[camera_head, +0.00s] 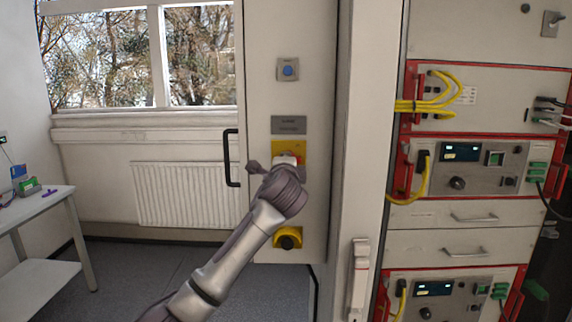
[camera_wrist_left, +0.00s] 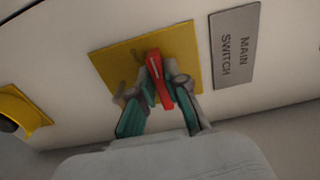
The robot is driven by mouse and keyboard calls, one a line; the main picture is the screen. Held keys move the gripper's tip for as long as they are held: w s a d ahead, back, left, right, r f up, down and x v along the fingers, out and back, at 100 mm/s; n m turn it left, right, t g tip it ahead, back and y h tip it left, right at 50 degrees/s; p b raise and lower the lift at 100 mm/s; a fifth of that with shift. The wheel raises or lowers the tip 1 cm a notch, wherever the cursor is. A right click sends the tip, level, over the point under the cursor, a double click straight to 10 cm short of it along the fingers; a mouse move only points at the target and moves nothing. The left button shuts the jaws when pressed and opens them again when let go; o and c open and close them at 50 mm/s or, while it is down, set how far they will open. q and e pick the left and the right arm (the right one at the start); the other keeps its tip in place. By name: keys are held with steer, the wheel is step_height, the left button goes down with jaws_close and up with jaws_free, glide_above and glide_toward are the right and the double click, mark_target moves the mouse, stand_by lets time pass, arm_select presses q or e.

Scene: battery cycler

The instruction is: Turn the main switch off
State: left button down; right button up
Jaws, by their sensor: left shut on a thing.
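The main switch has a red handle (camera_wrist_left: 161,80) on a yellow plate (camera_wrist_left: 112,62), beside a grey label reading MAIN SWITCH (camera_wrist_left: 236,46). In the left wrist view the handle looks roughly parallel to the label's text lines. My left gripper (camera_wrist_left: 160,92) is shut on the red handle, one finger on each side. In the head view the yellow plate (camera_head: 281,147) is on the pale cabinet front, and my left gripper (camera_head: 278,164) and wrist hide most of the handle. My right gripper is not in view.
A blue button (camera_head: 288,69) is above the switch and a black knob on yellow (camera_head: 288,239) below it. A black door handle (camera_head: 231,158) is left of the switch. A rack with yellow cables (camera_head: 435,103) stands at the right, a table (camera_head: 45,203) at the left.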

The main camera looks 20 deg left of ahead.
arm_select(q)
steer(key=shift+f, duration=0.15)
steer(key=c, duration=1.2)
jaws_free()
steer(key=v, duration=1.2)
